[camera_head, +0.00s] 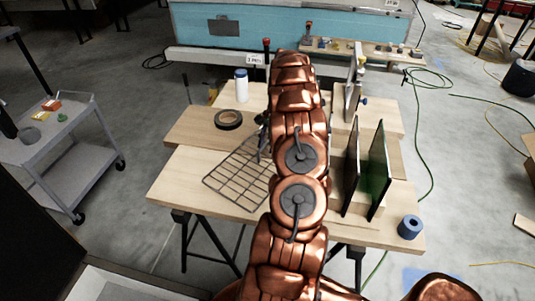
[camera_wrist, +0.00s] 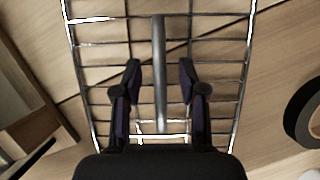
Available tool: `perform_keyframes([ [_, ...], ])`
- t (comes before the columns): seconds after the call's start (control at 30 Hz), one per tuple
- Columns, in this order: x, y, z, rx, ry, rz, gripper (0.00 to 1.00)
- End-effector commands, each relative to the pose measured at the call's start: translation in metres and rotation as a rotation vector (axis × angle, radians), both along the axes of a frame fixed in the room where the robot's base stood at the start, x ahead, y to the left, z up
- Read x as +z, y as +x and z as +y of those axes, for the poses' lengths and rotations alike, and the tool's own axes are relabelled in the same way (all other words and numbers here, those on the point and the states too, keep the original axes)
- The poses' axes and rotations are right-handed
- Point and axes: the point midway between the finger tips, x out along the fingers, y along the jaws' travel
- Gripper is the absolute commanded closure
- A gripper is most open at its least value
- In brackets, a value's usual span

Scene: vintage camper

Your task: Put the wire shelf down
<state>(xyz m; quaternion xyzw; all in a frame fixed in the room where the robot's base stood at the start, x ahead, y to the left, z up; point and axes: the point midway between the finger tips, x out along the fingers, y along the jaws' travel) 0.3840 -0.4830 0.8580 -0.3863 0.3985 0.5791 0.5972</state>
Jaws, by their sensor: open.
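The wire shelf (camera_head: 238,172), a dark metal grid, lies over the wooden worktable (camera_head: 175,180), left of my arm. In the wrist view the shelf (camera_wrist: 95,19) spreads beneath my gripper, with boards showing through its gaps. My gripper (camera_wrist: 160,84) is open; its two dark fingers stand apart, one on each side of a thicker lengthwise bar of the shelf. I see a gap between each finger and that bar. In the head view my arm hides most of the gripper and the shelf's right part. Whether the whole shelf rests flat is hard to tell.
A black ring (camera_head: 228,120) lies behind the shelf, near a white bottle (camera_head: 241,85). Upright dark green panels (camera_head: 378,170) and a blue roll (camera_head: 410,227) stand on the right. A grey cart (camera_head: 65,140) stands at left. The table's front left is clear.

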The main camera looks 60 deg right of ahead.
Motion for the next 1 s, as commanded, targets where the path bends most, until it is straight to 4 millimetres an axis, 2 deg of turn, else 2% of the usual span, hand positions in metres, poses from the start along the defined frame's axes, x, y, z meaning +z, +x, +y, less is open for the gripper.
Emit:
perform_keyframes([
  [0.87, -0.0048, 0.0001, -0.0001, 0.001, 0.000, 0.000, 0.58],
  [1.0, -0.0048, 0.0001, -0.0001, 0.000, 0.000, 0.000, 0.71],
])
